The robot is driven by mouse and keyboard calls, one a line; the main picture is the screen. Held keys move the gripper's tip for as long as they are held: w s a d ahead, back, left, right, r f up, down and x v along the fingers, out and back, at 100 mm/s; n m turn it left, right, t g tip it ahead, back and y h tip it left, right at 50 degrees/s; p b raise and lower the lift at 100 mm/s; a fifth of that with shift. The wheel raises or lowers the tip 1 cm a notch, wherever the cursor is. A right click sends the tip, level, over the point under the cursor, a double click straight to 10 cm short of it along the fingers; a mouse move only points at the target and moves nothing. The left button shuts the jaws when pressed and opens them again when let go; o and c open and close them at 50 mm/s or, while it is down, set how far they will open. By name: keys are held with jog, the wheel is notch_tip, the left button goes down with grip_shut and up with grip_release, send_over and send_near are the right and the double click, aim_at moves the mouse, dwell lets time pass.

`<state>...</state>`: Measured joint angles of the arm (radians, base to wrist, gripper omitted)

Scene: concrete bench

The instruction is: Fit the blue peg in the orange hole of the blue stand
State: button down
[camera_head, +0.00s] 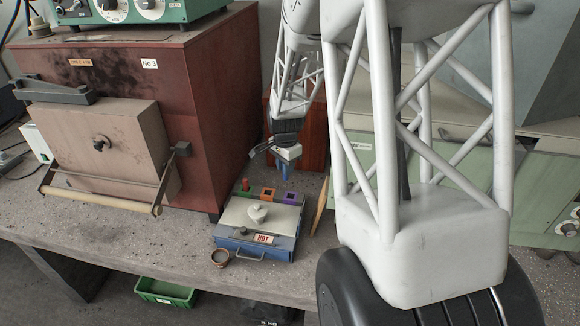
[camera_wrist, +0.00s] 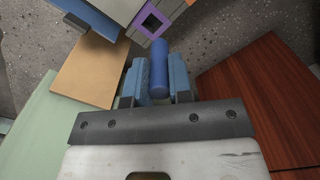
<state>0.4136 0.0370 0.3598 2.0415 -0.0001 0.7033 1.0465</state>
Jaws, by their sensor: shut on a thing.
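The blue stand (camera_head: 280,248) sits on the bench, with a row of coloured square collars along its back edge. The orange hole (camera_head: 268,193) is the middle one and looks empty; only a sliver of orange shows in the wrist view (camera_wrist: 190,2). The purple hole (camera_head: 290,198) is to its right and shows dark and empty in the wrist view (camera_wrist: 152,20). My gripper (camera_head: 283,172) is above and behind the stand's back edge. In the wrist view its fingers are shut on the blue peg (camera_wrist: 158,68), whose end lies close to the purple collar in the picture.
A red piece (camera_head: 245,184) stands at the row's left end. A brown furnace (camera_head: 120,110) stands left; a wooden board (camera_head: 320,206) leans right.

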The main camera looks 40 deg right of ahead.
jog(key=w+a+f, duration=0.1)
jog(key=w+a, duration=0.3)
jog(key=shift+w+a, duration=0.2)
jog(key=shift+w, duration=0.05)
jog(key=shift+f, duration=0.25)
jog(key=shift+f, duration=2.2)
jog(key=shift+f, duration=1.9)
dwell(0.8)
jog(key=c, duration=0.9)
grip_release()
jog(key=shift+c, duration=0.2)
notch_tip(320, 180, up, 8)
